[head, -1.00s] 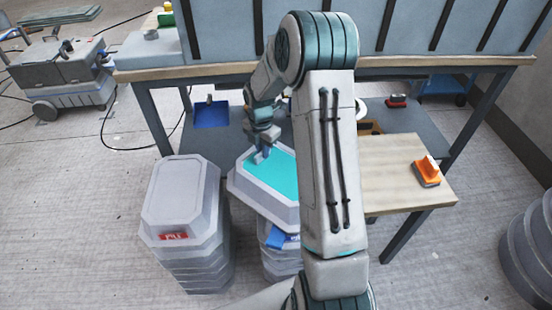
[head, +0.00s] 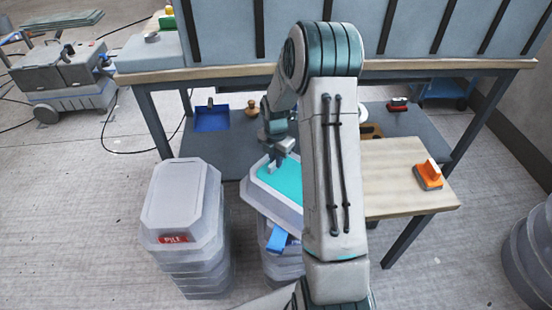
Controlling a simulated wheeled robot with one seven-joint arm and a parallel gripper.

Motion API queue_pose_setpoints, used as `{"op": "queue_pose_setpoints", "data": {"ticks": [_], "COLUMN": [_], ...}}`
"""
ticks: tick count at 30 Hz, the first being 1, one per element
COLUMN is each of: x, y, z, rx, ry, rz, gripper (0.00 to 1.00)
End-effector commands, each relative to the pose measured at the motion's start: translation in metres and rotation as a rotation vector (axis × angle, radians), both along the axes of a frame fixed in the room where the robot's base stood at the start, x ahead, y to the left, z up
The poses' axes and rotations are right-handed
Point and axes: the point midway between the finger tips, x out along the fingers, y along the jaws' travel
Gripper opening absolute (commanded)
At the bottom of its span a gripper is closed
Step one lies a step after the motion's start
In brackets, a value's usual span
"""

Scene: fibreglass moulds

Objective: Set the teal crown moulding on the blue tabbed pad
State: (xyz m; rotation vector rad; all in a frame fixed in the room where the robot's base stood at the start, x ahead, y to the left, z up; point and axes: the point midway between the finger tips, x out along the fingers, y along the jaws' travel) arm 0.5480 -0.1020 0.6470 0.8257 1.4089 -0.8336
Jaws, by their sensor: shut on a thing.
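The teal crown moulding (head: 281,180) is a grey, sloped-sided piece with a flat teal top. It is tilted in the head view, left of my forearm, which hides its right part. My gripper (head: 274,164) is shut on its far left edge. Below it a blue tab (head: 277,239) shows at the front of a grey stack (head: 282,267). The moulding and my arm cover the top of this stack, so any pad there is mostly hidden. I cannot tell whether the moulding touches the stack.
Another grey stack (head: 182,200) with a red label stands close on the left. Behind is a bench whose lower shelf holds a blue dustpan-like item (head: 212,117) and a wooden knob (head: 252,107). A wooden board (head: 400,178) with an orange-handled block (head: 429,174) lies right.

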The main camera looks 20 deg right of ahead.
Motion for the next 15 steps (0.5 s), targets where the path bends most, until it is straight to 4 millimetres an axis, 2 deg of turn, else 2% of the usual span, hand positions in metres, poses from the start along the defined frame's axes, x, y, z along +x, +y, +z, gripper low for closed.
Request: {"op": "queue_pose_setpoints", "data": {"ticks": [1,3,11,15], "x": [0.000,0.000,0.000,0.000], "y": [0.000,0.000,0.000,0.000], "z": [-0.001,-0.001,0.000,0.011], "rx": [0.000,0.000,0.000,0.000], "ry": [0.000,0.000,0.000,-0.001], "rz": [0.000,0.000,0.000,-0.001], "gripper": [0.21,0.34,0.34,0.34]}}
